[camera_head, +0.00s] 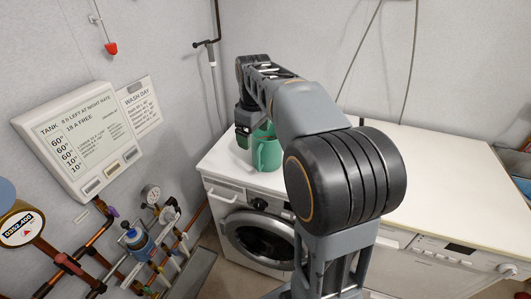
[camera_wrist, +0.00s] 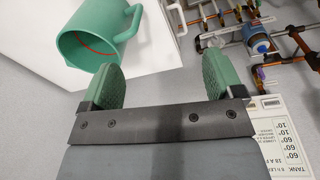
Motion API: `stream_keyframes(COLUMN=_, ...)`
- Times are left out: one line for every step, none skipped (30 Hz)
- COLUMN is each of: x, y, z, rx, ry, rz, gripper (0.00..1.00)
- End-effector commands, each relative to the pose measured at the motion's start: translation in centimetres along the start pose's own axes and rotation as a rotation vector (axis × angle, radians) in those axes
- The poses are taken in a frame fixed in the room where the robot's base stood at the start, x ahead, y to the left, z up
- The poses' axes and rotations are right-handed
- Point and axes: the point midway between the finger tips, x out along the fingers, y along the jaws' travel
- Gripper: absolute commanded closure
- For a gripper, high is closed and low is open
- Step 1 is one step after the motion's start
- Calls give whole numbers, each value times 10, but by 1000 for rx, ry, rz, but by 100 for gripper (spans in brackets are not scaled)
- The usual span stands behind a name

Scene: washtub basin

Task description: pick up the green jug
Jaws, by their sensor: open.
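The green jug (camera_head: 267,153) stands on the white top of the washing machine, near its left end in the head view, partly hidden behind my arm. In the wrist view the jug (camera_wrist: 92,32) shows at the upper left, with its open mouth, a red line inside and its handle towards the right. My gripper (camera_wrist: 163,82) is open, with green pads on its two fingers and nothing between them. The jug is beyond the left finger, apart from the space between the fingers. In the head view my gripper (camera_head: 243,137) is just left of the jug, its fingertips hard to make out.
The white worktop (camera_head: 430,155) is clear to the right of my arm. A washing machine (camera_head: 255,235) is under its left end. Pipes and valves (camera_head: 150,225) and a tank panel (camera_head: 80,142) are on the left wall. A red pull (camera_head: 111,48) hangs above.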

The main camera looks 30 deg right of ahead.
Motion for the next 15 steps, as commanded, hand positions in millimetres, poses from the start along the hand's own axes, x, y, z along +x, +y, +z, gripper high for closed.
stream_keyframes(x=4, y=18, z=-7, rx=-37, ry=-18, rz=-13, gripper=14)
stream_keyframes(x=5, y=27, z=-10, rx=-62, ry=-27, rz=-21, gripper=14)
stream_keyframes(x=6, y=37, z=-14, rx=-96, ry=-37, rz=-31, gripper=14)
stream_keyframes(x=7, y=44, z=-16, rx=-118, ry=-43, rz=-37, gripper=14)
stream_keyframes(x=8, y=50, z=-18, rx=-139, ry=-49, rz=-44, gripper=14)
stream_keyframes(x=9, y=56, z=-21, rx=-164, ry=-55, rz=-51, gripper=14)
stream_keyframes(x=9, y=61, z=-22, rx=-180, ry=-59, rz=-56, gripper=14)
stream_keyframes(x=10, y=65, z=-24, rx=-195, ry=-62, rz=-61, gripper=14)
stream_keyframes(x=12, y=69, z=-25, rx=-212, ry=-66, rz=-67, gripper=14)
stream_keyframes(x=13, y=71, z=-26, rx=-222, ry=-68, rz=-70, gripper=14)
stream_keyframes(x=15, y=73, z=-26, rx=-231, ry=-70, rz=-72, gripper=14)
stream_keyframes(x=20, y=75, z=-26, rx=-240, ry=-72, rz=-76, gripper=14)
stream_keyframes(x=24, y=76, z=-26, rx=-244, ry=-73, rz=-78, gripper=14)
stream_keyframes(x=28, y=76, z=-26, rx=-248, ry=-74, rz=-80, gripper=14)
stream_keyframes(x=35, y=76, z=-26, rx=-252, ry=-75, rz=-81, gripper=14)
